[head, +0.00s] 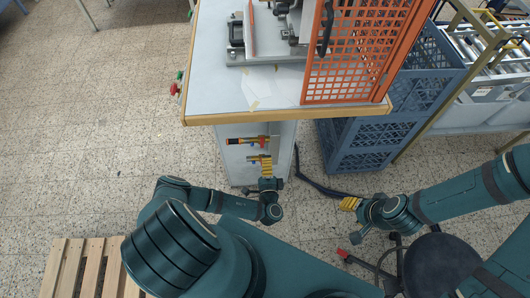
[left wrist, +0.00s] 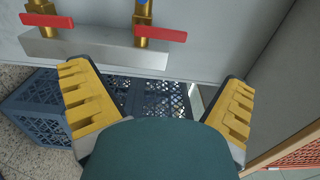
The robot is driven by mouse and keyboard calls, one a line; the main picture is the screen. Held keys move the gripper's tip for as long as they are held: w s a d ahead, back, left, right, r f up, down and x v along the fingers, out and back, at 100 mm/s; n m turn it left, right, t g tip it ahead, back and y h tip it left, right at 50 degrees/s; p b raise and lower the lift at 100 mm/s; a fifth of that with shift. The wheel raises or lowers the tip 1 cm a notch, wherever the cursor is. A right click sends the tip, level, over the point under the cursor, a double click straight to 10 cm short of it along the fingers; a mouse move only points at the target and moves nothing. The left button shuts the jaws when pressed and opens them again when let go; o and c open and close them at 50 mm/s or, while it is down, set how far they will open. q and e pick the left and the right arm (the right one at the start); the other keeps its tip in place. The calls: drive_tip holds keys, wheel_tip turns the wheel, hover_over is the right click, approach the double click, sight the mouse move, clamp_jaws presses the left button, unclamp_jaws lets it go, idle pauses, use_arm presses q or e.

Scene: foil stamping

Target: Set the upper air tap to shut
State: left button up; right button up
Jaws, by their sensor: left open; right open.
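Two air taps with red lever handles and brass bodies sit on a grey metal bar (left wrist: 95,50) on the side panel under the bench. The picture is rolled in the left wrist view, so the upper tap (left wrist: 160,34) appears to be the right one and the lower tap (left wrist: 47,19) the left one. Both handles lie across their brass pipes. In the head view the upper tap (head: 245,140) shows on the panel; the lower is partly hidden near my gripper. My left gripper (head: 265,170) is open, close to the taps and apart from them. My right gripper (head: 350,203) is open and empty.
The bench (head: 200,85) carries a machine with an orange mesh guard (head: 345,60). A round stool (head: 440,262) and a wooden pallet (head: 75,265) are near. Floor at left is clear.

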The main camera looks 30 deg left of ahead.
use_arm(q)
drive_tip(key=shift+v, duration=1.1)
